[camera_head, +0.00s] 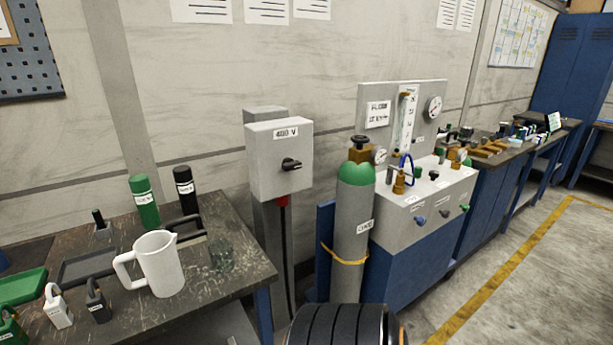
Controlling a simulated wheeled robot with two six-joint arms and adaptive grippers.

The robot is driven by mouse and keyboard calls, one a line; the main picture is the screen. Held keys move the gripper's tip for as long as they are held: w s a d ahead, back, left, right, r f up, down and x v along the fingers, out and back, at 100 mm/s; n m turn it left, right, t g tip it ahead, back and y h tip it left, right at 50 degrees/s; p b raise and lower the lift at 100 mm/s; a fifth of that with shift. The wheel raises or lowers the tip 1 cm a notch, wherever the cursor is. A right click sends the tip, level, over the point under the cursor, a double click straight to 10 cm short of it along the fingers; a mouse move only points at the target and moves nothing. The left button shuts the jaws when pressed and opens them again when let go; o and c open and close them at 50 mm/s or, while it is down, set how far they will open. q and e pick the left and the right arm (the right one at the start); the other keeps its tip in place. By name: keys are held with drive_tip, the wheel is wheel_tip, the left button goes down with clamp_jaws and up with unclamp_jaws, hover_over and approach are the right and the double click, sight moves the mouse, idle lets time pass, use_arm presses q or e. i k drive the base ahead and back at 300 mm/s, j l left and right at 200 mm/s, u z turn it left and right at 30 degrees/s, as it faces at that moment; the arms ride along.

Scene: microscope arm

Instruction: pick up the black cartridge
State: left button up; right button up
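The black cartridge (186,189) is a tall dark cylinder with a white label. It stands upright near the back right of the worn dark workbench (215,287) at the left. A green cartridge (144,202) of similar shape stands upright just to its left. A dark handle-like bar (183,223) lies in front of the black cartridge and hides its foot. Neither of my grippers shows in the head view.
A white jug (161,265) and a clear glass (222,256) stand in front of the cartridges. Padlocks (57,307) and a green tray (22,288) are at the front left. A grey 400 V box (279,160) and a gas cylinder (352,240) stand right of the bench.

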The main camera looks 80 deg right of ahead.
sight(183, 175)
drive_tip(key=z, duration=1.55)
